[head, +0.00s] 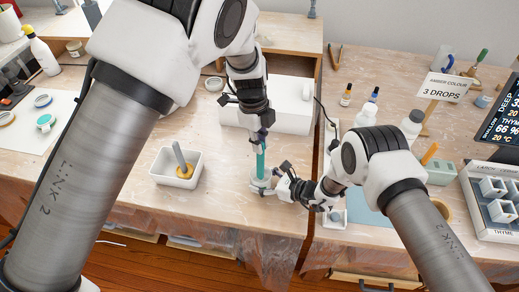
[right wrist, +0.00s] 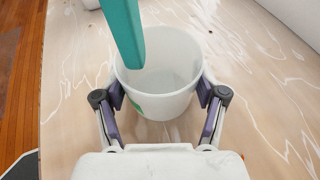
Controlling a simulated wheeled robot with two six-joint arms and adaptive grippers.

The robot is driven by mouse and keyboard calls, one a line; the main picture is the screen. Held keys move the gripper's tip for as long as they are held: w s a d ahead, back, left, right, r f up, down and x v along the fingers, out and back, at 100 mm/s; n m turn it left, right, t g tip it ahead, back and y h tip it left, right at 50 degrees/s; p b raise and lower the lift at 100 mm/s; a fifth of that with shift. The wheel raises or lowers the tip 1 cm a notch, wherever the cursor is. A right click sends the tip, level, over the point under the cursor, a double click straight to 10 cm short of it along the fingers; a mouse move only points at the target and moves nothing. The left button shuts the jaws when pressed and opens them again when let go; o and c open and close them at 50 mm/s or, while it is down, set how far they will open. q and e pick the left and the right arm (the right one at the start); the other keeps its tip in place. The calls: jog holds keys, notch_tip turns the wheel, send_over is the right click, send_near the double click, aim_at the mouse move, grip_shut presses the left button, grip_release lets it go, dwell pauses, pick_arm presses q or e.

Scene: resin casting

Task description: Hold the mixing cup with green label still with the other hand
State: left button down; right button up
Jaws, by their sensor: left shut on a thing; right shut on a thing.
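The white mixing cup (head: 260,184) stands upright on the wooden bench. It also shows in the right wrist view (right wrist: 166,104), with a bit of green label (right wrist: 136,106) on its side; the inside looks empty or holds pale contents, I cannot tell which. My right gripper (head: 278,181) is shut on the cup, one finger on each side of its wall. My left gripper (head: 262,136) is above the cup, shut on a teal stirring stick (head: 260,162). The stick (right wrist: 124,30) points down into the cup's mouth; whether it touches the bottom is unclear.
A white tray (head: 158,178) with a yellow-based tool stands left of the cup. A white box (head: 292,118) lies behind it. Several bottles (head: 366,114) and a sign (head: 444,86) stand to the right. The bench's front edge is close to the cup.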

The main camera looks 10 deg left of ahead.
pick_arm(q)
jog(key=shift+r, duration=1.1)
pick_arm(e)
jog(key=o, duration=1.4)
jog(key=shift+c, duration=0.2)
pick_arm(q)
jog(key=s+a+r, duration=0.3)
jog(key=s+r, duration=0.1)
jog(key=s, duration=0.3)
jog(key=shift+a, duration=0.4)
